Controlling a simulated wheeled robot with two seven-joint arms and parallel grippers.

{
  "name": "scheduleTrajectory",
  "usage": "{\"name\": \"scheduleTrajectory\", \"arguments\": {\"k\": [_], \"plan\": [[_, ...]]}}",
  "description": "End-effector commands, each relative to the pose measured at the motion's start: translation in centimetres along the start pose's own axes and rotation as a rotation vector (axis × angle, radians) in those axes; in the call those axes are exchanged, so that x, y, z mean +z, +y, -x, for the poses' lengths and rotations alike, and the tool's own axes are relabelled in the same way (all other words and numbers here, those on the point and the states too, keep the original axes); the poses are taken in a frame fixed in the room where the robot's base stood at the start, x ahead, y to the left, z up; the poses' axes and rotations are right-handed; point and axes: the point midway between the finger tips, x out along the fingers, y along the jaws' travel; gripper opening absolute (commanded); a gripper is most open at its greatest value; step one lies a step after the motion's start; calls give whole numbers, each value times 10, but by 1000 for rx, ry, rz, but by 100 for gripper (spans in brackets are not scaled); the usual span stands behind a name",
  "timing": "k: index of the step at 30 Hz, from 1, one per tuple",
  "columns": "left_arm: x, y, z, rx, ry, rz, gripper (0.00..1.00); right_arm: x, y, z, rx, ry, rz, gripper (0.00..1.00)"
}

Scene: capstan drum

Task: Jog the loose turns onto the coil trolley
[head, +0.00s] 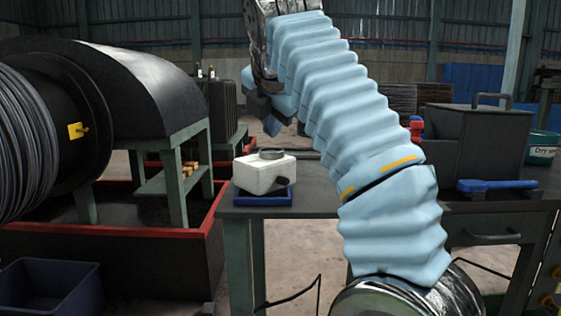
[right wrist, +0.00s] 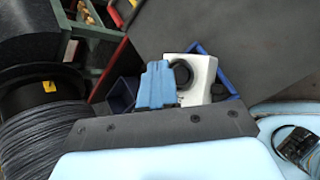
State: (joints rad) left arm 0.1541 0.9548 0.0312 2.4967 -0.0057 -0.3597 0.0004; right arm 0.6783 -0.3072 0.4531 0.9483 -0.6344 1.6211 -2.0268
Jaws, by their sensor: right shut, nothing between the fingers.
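A capstan drum wound with many turns of dark wire (head: 25,140) stands at the left in the head view; the wire also shows at the left of the right wrist view (right wrist: 40,135). A white control box (head: 264,174) with a round dark knob sits in a blue tray (head: 262,199) on the bench. It also shows in the right wrist view (right wrist: 201,78). My right gripper (head: 272,125) is shut and empty, above the box in the head view. Its blue fingers (right wrist: 157,68) partly overlap the box in the wrist view. I cannot make out a coil trolley. My left gripper is out of view.
A red-edged tray (head: 110,232) surrounds a green stand under a black curved guard (head: 130,85). A dark blue bin (head: 50,288) is at the lower left. A dark lidded box (head: 480,140) and a blue-handled tool (head: 497,185) lie on the bench at right.

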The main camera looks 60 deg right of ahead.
Motion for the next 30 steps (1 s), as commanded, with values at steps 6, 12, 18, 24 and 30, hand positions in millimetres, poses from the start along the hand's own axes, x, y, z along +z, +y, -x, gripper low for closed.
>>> {"name": "scheduleTrajectory", "arguments": {"k": [6,12,18,24,30], "plan": [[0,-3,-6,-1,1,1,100,-6,0,-11,1,0,1,0],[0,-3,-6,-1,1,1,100,-6,0,-11,1,0,0,0],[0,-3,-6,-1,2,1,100,-6,0,-11,1,0,0,0],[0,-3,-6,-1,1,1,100,-6,0,-11,1,0,0,0],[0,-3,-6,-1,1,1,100,-6,0,-11,1,0,1,0]]}}
